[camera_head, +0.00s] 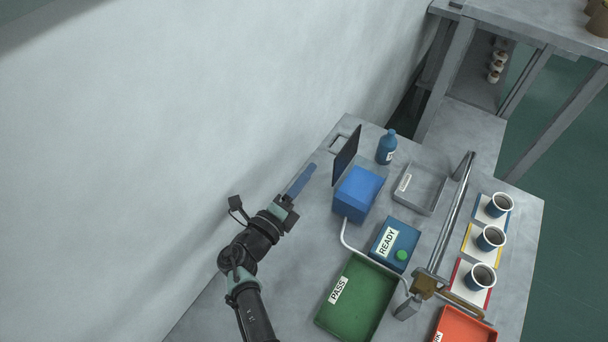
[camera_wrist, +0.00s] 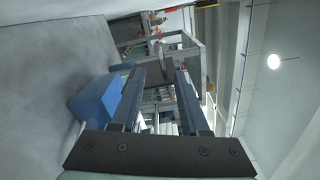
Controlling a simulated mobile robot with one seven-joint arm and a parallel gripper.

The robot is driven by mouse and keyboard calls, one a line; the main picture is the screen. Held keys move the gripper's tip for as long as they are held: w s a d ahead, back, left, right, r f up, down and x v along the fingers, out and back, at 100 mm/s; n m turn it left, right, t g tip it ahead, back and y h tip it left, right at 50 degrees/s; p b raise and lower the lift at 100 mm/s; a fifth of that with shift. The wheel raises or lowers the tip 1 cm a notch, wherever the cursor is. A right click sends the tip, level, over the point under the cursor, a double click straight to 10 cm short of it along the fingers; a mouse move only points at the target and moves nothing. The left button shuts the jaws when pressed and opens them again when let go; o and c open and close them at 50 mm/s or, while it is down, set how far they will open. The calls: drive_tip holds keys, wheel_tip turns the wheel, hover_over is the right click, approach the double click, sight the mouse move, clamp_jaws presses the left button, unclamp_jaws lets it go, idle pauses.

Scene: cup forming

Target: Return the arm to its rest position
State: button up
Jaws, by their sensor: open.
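My arm reaches up from the bottom of the head view, left of the bench items. My gripper (camera_head: 309,171) is at its end, above the back left part of the bench near the wall. In the wrist view, the two long fingers of my gripper (camera_wrist: 158,80) stand apart with nothing between them. A blue box (camera_head: 358,194) is just right of the gripper in the head view. The blue box also shows left of the fingers in the wrist view (camera_wrist: 92,103).
The bench (camera_head: 300,290) holds a green PASS tray (camera_head: 355,300), a READY box (camera_head: 395,244), an orange tray (camera_head: 462,325), a grey tray (camera_head: 425,187) and a blue bottle (camera_head: 387,147). Three cups (camera_head: 490,238) stand at the right. The wall (camera_head: 150,130) is close on the left.

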idle(0.5)
drive_tip(key=w+r+m+t+y, duration=0.1)
drive_tip(key=w+r+m+y, duration=0.1)
drive_tip(key=r+m, duration=1.25)
drive_tip(key=w+r+m+t+y, duration=0.1)
drive_tip(key=w+r+m+y, duration=0.15)
drive_tip(key=r+m, duration=1.2)
drive_tip(key=s+r+m+t+y, duration=0.1)
drive_tip(key=s+r+m+t, duration=0.25)
drive_tip(key=r, duration=0.55)
drive_tip(key=s+r+m+t+y, duration=0.15)
drive_tip(key=s+r+m, duration=0.25)
drive_tip(key=r, duration=0.6)
drive_tip(key=s+a+r+m+t+y, duration=0.1)
drive_tip(key=s+r+m+t+y, duration=0.2)
drive_tip(key=s+r, duration=1)
drive_tip(key=s+m+t, duration=0.1)
drive_tip(key=m+t, duration=0.1)
drive_tip(key=m, duration=0.2)
drive_tip(key=shift+s, duration=0.25)
drive_tip(key=shift+a, duration=0.1)
